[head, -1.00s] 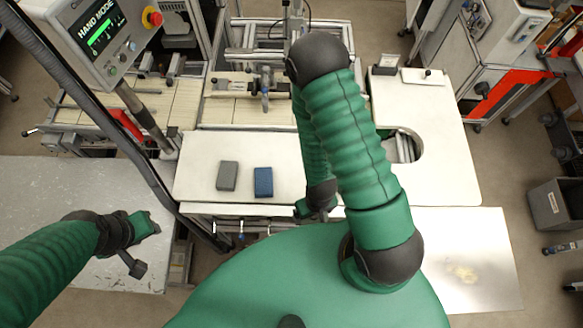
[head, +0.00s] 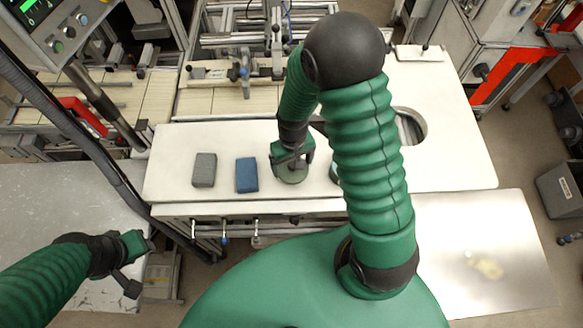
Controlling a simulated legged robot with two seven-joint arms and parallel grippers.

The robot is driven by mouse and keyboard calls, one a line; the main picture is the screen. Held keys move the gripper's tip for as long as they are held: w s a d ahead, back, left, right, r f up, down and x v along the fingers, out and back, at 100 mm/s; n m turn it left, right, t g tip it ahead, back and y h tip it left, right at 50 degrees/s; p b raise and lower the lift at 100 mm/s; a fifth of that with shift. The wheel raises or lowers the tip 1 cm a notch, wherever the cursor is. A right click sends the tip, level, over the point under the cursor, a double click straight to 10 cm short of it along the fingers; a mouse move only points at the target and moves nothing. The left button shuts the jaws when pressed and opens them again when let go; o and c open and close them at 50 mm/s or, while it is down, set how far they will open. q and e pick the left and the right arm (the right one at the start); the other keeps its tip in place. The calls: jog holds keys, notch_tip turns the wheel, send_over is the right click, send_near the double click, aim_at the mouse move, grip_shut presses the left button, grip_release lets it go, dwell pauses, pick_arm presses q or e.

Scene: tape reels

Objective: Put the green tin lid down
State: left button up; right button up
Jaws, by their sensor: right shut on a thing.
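The green tin lid (head: 293,176) is a dark greenish disc at the white worktop, right of a blue block. My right gripper (head: 292,160) is right over it and shut on it, pointing down. The gripper hides part of the lid. I cannot tell whether the lid touches the worktop. My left gripper (head: 136,262) hangs at the lower left, away from the worktop; its jaws are too unclear to read.
A grey block (head: 204,170) and the blue block (head: 247,175) lie on the white worktop (head: 165,168), left of the lid. A small round greenish thing (head: 334,173) is mostly hidden behind my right arm. A cutout (head: 411,125) opens in the worktop's right part.

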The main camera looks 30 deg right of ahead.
aim_at(291, 164)
jog(key=shift+w+d+f, duration=0.1)
jog(key=shift+d+f, duration=0.15)
jog(key=shift+f, duration=0.1)
jog(key=shift+a+f, duration=0.2)
jog(key=shift+a, duration=0.35)
jog(key=shift+a+f, duration=0.2)
jog(key=shift+f, duration=0.1)
jog(key=o, duration=0.9)
jog(key=shift+d, duration=0.15)
jog(key=shift+o, duration=1.2)
jog(key=shift+d, duration=0.15)
jog(key=shift+d+f, duration=0.1)
jog(key=shift+d, duration=0.15)
notch_tip(291, 164, up, 12)
jog(key=r, duration=0.1)
jog(key=s+a+n+t, duration=0.2)
jog(key=s+a+t, duration=0.1)
jog(key=s+a, duration=0.2)
jog(key=b+x, duration=0.2)
jog(key=s+b+x, duration=0.1)
jog(key=b+x, duration=0.5)
jog(key=shift+s+f, duration=0.35)
jog(key=shift+r, duration=0.45)
pick_arm(q)
jog(key=s+x, duration=0.2)
jog(key=x, duration=0.6)
jog(key=shift+w+f, duration=0.15)
jog(key=shift+f, duration=0.2)
pick_arm(e)
jog(key=shift+s, duration=0.1)
